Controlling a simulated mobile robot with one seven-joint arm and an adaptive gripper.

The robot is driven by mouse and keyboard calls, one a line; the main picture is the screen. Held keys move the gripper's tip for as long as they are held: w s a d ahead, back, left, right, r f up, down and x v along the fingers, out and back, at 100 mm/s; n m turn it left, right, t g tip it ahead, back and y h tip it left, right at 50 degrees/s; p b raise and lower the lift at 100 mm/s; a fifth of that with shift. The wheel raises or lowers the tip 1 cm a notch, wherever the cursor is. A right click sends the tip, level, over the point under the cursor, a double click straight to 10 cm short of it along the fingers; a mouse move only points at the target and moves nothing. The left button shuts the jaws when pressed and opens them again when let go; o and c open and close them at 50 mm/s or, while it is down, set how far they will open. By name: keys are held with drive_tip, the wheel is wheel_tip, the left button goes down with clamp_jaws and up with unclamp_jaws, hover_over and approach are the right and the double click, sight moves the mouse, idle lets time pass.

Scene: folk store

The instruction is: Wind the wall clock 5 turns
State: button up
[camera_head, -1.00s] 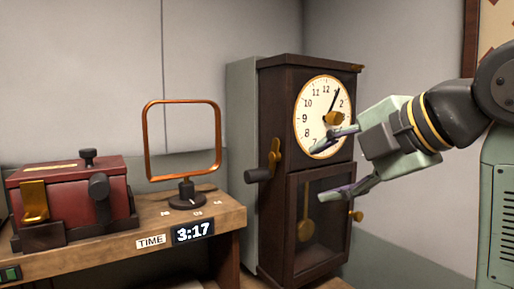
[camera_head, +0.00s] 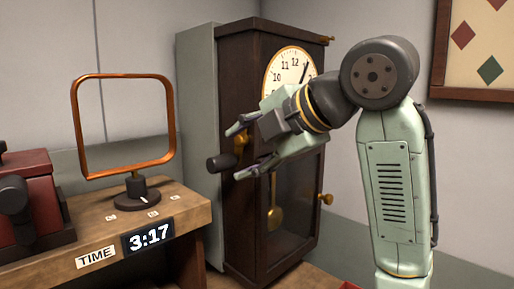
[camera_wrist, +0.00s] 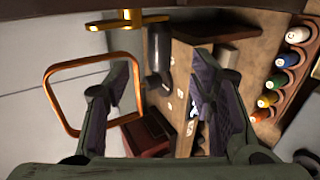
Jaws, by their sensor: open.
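The wall clock (camera_head: 232,60) has a dark wooden case, a cream face (camera_head: 288,68) partly hidden by my arm, and a glass door with a brass pendulum (camera_head: 274,215). A brass crank (camera_head: 241,143) with a dark handle (camera_head: 220,163) is on its left side. My gripper (camera_head: 239,151) is open and empty. Its fingers point left, one above and one below the handle's level in the head view. In the wrist view the brass crank (camera_wrist: 127,21) is at the top, and the dark handle (camera_wrist: 158,52) shows between the fingers, with no clear contact.
The wrist view shows several coloured round items (camera_wrist: 288,58) in a rack at right.

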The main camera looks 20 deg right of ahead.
sight(225, 161)
drive_tip(key=b+x, duration=0.2)
drive_tip(key=x, duration=0.3)
drive_tip(key=shift+w+a+f, duration=0.1)
drive_tip(key=shift+w+f, duration=0.05)
drive_tip(key=shift+w+a, duration=0.1)
drive_tip(key=shift+w, duration=0.2)
drive_tip(key=shift+f, duration=0.1)
drive_tip(key=shift+c, duration=0.5)
drive_tip(key=c, duration=0.9)
drive_tip(key=shift+o, duration=0.2)
